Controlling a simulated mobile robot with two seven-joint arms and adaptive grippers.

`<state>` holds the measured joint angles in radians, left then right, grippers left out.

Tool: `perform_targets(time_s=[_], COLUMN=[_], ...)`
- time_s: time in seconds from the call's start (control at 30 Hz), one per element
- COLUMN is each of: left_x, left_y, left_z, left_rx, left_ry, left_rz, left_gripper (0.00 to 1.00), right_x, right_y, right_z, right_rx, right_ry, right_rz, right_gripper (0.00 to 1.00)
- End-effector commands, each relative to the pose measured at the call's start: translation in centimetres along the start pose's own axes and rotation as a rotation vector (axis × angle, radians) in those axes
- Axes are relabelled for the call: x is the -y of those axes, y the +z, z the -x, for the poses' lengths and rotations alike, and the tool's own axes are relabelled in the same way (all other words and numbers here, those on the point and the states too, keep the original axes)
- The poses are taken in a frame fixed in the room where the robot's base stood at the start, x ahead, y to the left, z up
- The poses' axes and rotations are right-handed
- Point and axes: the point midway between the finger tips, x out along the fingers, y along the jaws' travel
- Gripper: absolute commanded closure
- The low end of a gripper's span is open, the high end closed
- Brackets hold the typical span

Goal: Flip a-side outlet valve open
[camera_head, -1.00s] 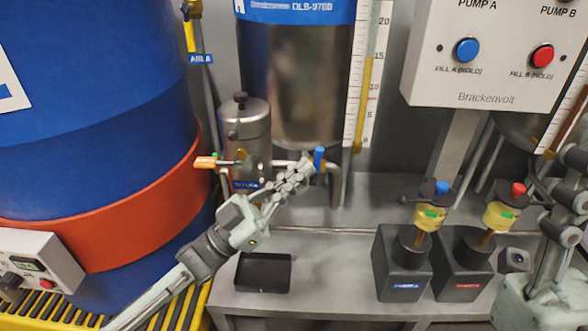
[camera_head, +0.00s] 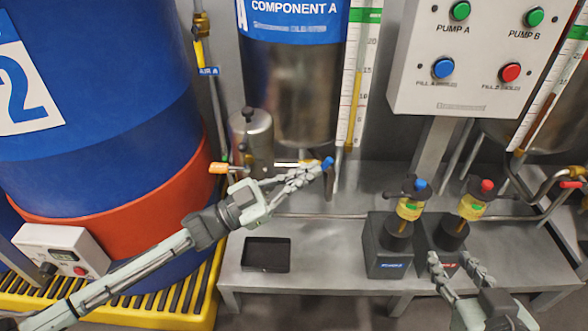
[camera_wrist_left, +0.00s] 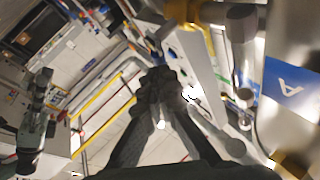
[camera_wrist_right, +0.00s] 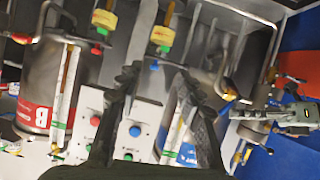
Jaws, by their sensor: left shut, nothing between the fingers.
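The small blue valve handle (camera_head: 327,163) is on the pipe under the Component A tank (camera_head: 292,85). It leans up to the right. My left gripper (camera_head: 316,170) is shut and empty, its fingertips right at the handle; I cannot tell whether they touch it. The fingertips hide part of the valve body. The left wrist view shows the closed fingers (camera_wrist_left: 160,85), with no blue handle clear between them. My right gripper (camera_head: 456,262) is open and empty in front of the dark pump blocks; its spread fingers also show in the right wrist view (camera_wrist_right: 157,80).
An orange-handled valve (camera_head: 219,168) and a steel canister (camera_head: 251,140) stand left of the handle. A black tray (camera_head: 266,254) lies on the metal bench. A blue drum (camera_head: 100,90) fills the left. The pump control box (camera_head: 478,95) hangs at upper right.

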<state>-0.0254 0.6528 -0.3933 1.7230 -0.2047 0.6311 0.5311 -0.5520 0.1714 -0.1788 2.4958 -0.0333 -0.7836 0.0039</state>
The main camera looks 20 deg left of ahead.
Motion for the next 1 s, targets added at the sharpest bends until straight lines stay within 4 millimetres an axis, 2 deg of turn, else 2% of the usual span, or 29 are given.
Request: perform_targets(time_s=[0.2, 0.4, 0.73, 1.0], left_x=[-0.1, -0.2, -0.4, -0.5], left_y=[-0.3, -0.2, 0.0, 0.1], left_z=[-0.5, -0.7, -0.9, -1.0], left_rx=[0.037, 0.095, 0.112, 0.111], left_ry=[0.02, 0.047, 0.053, 0.053], left_rz=[-0.019, -0.046, -0.053, -0.052], left_gripper=[1.0, 1.0, 1.0, 1.0], right_x=[-3.8, -6.3, -8.5, -8.5], right_y=[7.0, 11.6, 15.5, 16.6], right_z=[2.4, 5.7, 10.5, 9.2], right_rx=[0.357, 0.599, 0.86, 0.866], right_ry=[0.081, 0.139, 0.202, 0.191], right_rz=[0.015, 0.011, -0.009, -0.012], right_gripper=[0.63, 0.63, 0.63, 0.63])
